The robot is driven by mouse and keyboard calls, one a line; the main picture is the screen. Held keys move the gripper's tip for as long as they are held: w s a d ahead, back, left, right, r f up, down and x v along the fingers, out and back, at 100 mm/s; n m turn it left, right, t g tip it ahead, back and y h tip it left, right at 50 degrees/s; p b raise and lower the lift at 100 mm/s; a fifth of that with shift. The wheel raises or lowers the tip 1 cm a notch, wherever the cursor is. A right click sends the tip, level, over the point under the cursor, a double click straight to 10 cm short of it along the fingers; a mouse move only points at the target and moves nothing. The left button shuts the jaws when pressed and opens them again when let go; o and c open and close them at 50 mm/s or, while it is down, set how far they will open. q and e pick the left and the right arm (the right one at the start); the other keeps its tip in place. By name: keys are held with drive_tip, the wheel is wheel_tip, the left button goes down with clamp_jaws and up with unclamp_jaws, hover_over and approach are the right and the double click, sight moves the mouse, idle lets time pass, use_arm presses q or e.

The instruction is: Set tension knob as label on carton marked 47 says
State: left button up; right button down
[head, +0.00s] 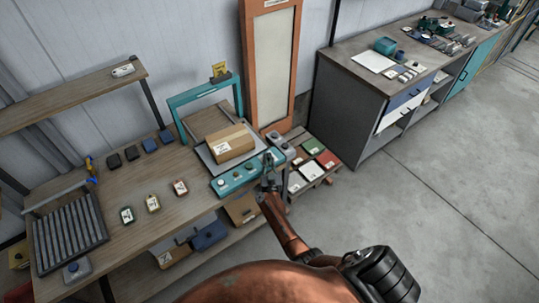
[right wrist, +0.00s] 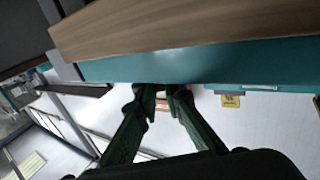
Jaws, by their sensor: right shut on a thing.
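A brown carton (head: 232,142) with a white label lies on a grey plate on the bench; its print is too small to read. A teal panel (head: 233,182) with small knobs and dials runs along the bench front below it. My right gripper (head: 268,162) is at the right end of this panel, shut on what seems to be a knob there. In the right wrist view its dark green fingers (right wrist: 159,92) reach up to a teal edge (right wrist: 200,62); the held part is hidden between them. My left gripper is not in view.
A teal frame (head: 205,92) stands behind the carton. Small labelled blocks (head: 153,203) and a roller tray (head: 68,232) are on the bench's left. More cartons (head: 241,208) sit underneath. A pallet with coloured boxes (head: 312,163) stands at right; open floor lies beyond.

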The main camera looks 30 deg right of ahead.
drive_tip(key=shift+w+a+f+m+g+h, duration=0.15)
drive_tip(key=shift+a+m+g+h, duration=0.15)
drive_tip(key=shift+m+g+h, duration=0.8)
drive_tip(key=shift+m+h, duration=0.2)
drive_tip(key=shift+h, duration=0.5)
drive_tip(key=c, duration=2)
unclamp_jaws()
drive_tip(key=shift+c, duration=0.2)
drive_tip(key=shift+d, duration=0.1)
